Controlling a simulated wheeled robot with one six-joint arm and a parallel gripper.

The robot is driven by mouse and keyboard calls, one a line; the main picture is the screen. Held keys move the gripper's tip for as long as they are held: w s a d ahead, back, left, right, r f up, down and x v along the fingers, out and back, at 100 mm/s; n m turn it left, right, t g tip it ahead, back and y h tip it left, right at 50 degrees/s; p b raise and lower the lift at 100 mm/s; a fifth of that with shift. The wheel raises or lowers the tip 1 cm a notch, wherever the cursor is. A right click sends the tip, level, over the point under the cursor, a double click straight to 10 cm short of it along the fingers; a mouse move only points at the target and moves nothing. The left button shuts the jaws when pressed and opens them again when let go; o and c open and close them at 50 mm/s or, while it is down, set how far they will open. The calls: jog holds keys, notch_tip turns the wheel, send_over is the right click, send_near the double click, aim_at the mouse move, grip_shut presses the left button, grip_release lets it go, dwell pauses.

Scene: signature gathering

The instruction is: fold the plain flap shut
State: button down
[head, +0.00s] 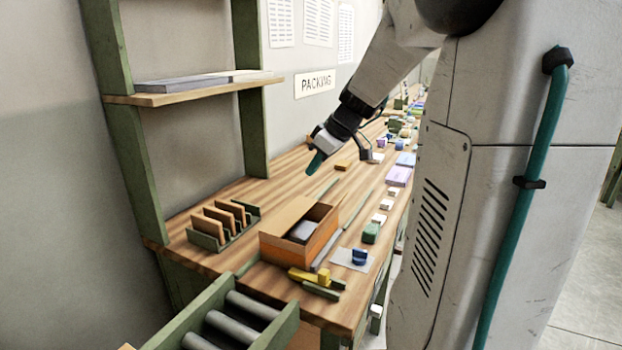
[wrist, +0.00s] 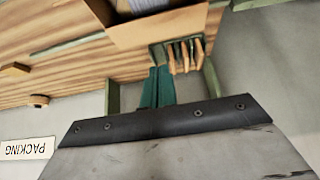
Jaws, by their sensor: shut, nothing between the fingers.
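An open cardboard box (head: 285,250) stands on the workbench, with a grey item (head: 303,230) inside it. A plain tan flap (head: 284,214) slants outward from its back left side, open. In the wrist view part of the box (wrist: 165,30) shows at the top, with something grey-white (wrist: 150,4) inside. My gripper (head: 314,165) is above the bench, behind and above the box, apart from it. Its teal fingers (wrist: 157,88) are together and empty.
A green rack with brown dividers (head: 222,225) stands left of the box. A yellow tool (head: 309,277) and a blue stamp on a white pad (head: 344,260) lie in front and right. A roller conveyor (head: 235,318) is at the near left. A shelf (head: 190,92) stands behind.

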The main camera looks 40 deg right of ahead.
send_over(299, 216)
notch_tip(299, 216, down, 8)
jog(key=shift+a+r, duration=0.1)
jog(key=shift+r, duration=0.05)
jog(key=shift+s+d+f, duration=0.1)
jog(key=shift+s+f, duration=0.15)
jog(key=shift+f, duration=0.3)
jog(key=shift+s+d+f, duration=0.1)
jog(key=shift+s+f, duration=0.1)
jog(key=shift+f, duration=0.35)
jog(key=shift+s+f, duration=0.1)
jog(key=shift+f, duration=0.5)
jog(key=shift+s+d+f, duration=0.1)
jog(key=shift+s+f, duration=0.15)
jog(key=shift+f, duration=0.2)
jog(key=shift+s+d+f, duration=0.1)
jog(key=shift+s+f, duration=0.1)
jog(key=shift+f, duration=0.25)
jog(key=shift+r, duration=0.15)
